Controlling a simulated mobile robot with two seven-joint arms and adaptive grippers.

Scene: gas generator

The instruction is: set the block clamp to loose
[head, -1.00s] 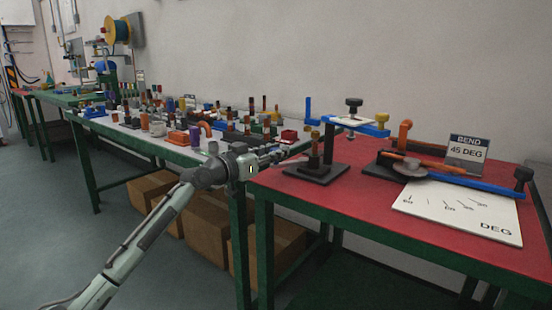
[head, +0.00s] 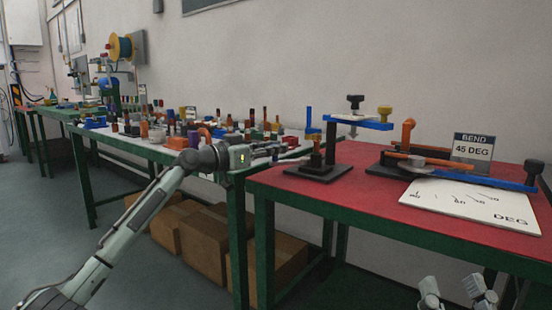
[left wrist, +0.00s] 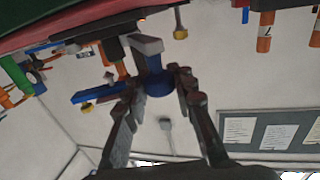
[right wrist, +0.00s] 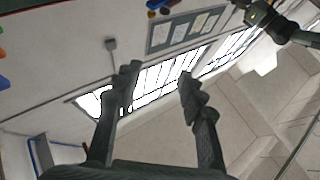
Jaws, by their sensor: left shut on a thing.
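My left gripper (head: 272,151) is at the left edge of the red table, beside a black-based stand (head: 318,167). In the left wrist view its fingers (left wrist: 155,78) are close around a short blue piece (left wrist: 157,88), which has a grey block (left wrist: 148,45) against it. A blue arm with a black knob (head: 355,103) and a yellow knob (head: 385,112) stands behind on the red table. I cannot tell which part is the block clamp or how it is set. My right gripper (head: 455,292) is low at the right, open and empty in the right wrist view (right wrist: 160,80).
The red table (head: 300,195) also holds a bending tool with an orange handle (head: 408,133), a "BEND 45 DEG" sign (head: 472,150) and a white degree plate (head: 470,205). A bench behind carries many small parts. Boxes (head: 205,245) stand beneath it.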

